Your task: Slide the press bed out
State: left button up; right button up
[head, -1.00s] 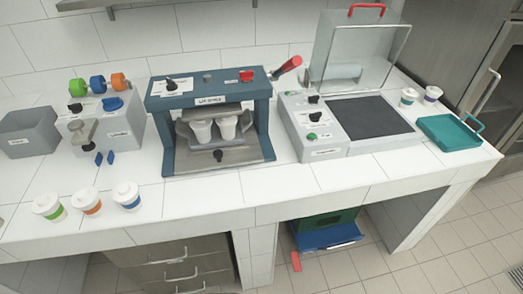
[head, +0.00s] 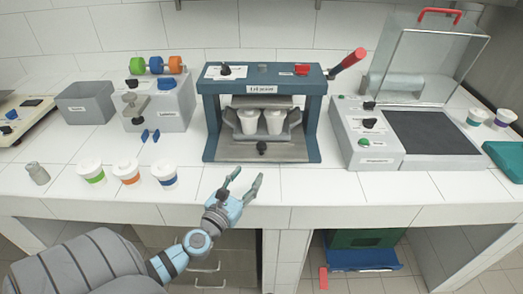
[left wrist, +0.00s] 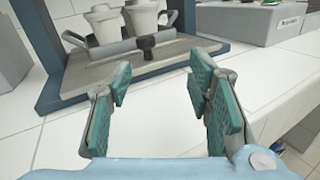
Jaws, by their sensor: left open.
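The press is a dark blue frame (head: 213,128) on the white counter, with a red-handled lever on its right side. Its grey bed (head: 230,151) lies low between the posts and has a black knob (head: 262,147) at its front. The bed (left wrist: 110,78) and the knob (left wrist: 148,42) also show in the left wrist view. Two white cups (head: 263,121) sit in a grey holder on the bed. My left gripper (head: 245,178) is open and empty, in front of the press and apart from the knob. My right gripper is not in view.
Three lidded cups (head: 127,171) stand at the counter's front left. A grey labelled machine (head: 160,105) and a grey bin (head: 86,103) are left of the press. A machine with a raised clear lid (head: 430,60) is on the right. The counter directly before the press is clear.

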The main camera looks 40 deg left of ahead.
aim_at(260, 149)
pick_arm(q)
jog(key=shift+w+a+n+y, duration=0.3)
jog(key=shift+w+a+n, duration=0.1)
jog(key=shift+a+n, duration=0.2)
jog(key=shift+w+a+n+y, duration=0.3)
jog(key=shift+w+a+n, duration=0.05)
jog(key=shift+a+n, duration=0.25)
jog(key=x, duration=1.2)
jog(key=shift+w+f+b, duration=0.15)
jog(key=shift+w+b, duration=0.25)
grip_shut()
